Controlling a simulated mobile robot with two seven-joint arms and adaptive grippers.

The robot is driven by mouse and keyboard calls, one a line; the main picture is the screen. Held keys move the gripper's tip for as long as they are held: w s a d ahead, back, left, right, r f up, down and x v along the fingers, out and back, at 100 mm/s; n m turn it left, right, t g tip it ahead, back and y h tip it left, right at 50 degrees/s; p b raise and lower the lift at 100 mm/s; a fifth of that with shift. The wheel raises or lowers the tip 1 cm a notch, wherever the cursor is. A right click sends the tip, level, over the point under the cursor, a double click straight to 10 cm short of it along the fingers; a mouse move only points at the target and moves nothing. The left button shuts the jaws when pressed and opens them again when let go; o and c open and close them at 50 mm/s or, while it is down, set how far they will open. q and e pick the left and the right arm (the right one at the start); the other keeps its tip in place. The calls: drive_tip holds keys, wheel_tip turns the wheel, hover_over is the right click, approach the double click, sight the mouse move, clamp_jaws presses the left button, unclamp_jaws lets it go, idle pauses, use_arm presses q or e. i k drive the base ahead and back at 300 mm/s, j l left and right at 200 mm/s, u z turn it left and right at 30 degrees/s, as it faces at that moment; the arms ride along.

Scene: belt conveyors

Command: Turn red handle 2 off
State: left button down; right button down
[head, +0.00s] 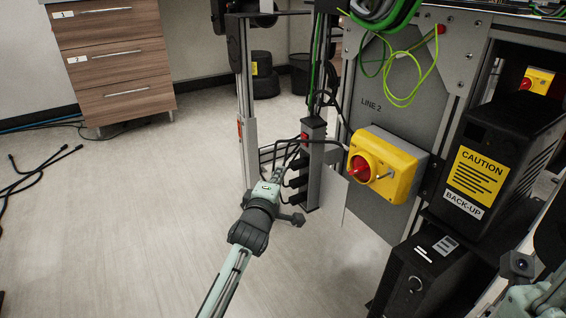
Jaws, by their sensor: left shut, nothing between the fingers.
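A red handle (361,170) sits on the front of a yellow switch box (403,170), on a grey panel marked "LINE 2". The handle seems to jut toward the left; its exact turn angle is hard to tell. A small metal piece hangs at its right. My left gripper (291,160) is shut and empty, to the left of the handle and apart from it. Its dark fingers blend with black cables behind them. Part of my right arm (537,300) shows at the lower right edge; its fingertips are not visible.
A power strip (313,165) with black plugs stands on a post between my left gripper and the box. Another yellow switch (540,80) is at upper right. A black "BACK-UP" unit (510,150) stands right of the handle. Green wires hang above. Floor at left is mostly open.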

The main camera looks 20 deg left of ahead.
sight(362, 169)
drive_tip(key=k+l, duration=0.25)
drive_tip(key=k, duration=0.25)
drive_tip(key=k+l, duration=0.25)
drive_tip(key=k, duration=0.2)
